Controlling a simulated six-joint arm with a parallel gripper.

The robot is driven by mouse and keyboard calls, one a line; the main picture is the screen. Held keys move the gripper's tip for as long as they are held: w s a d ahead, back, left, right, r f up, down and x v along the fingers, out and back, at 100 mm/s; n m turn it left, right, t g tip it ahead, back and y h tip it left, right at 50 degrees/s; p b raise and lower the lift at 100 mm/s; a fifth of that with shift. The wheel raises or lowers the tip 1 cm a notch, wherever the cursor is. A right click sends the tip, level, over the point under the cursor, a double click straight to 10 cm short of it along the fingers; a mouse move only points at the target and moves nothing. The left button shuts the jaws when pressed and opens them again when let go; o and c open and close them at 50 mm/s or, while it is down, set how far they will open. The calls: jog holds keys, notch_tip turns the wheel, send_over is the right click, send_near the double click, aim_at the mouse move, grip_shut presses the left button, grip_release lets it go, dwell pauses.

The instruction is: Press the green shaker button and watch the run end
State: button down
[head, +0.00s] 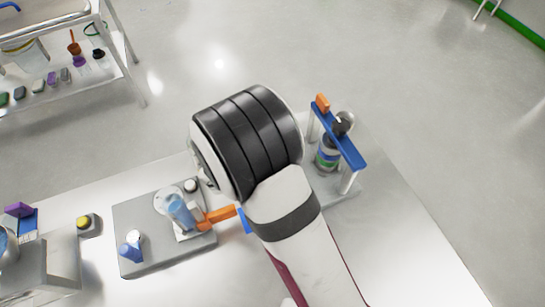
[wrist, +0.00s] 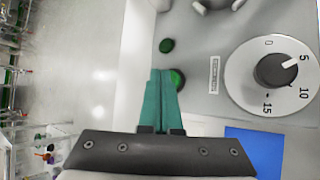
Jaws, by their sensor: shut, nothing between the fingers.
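In the wrist view, my gripper (wrist: 162,75) is shut and empty, its teal fingers together. The fingertips lie over the left part of a green button (wrist: 179,79) with a dark rim on a pale grey panel (wrist: 205,45). I cannot tell whether they touch or press it. A smaller dark green round lamp or button (wrist: 166,45) sits just above it in the picture. A dial (wrist: 275,70) marked 0, 5, 10, 15 is to the right, its white pointer near 5.
A blue-barred stand (head: 340,140) with a bottle is at right. A yellow button box (head: 88,224) is at left.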

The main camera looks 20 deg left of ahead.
jog(key=shift+f, duration=0.45)
dwell(0.7)
jog(key=shift+r, duration=0.9)
jog(key=shift+r, duration=0.1)
jog(key=shift+r, duration=2.4)
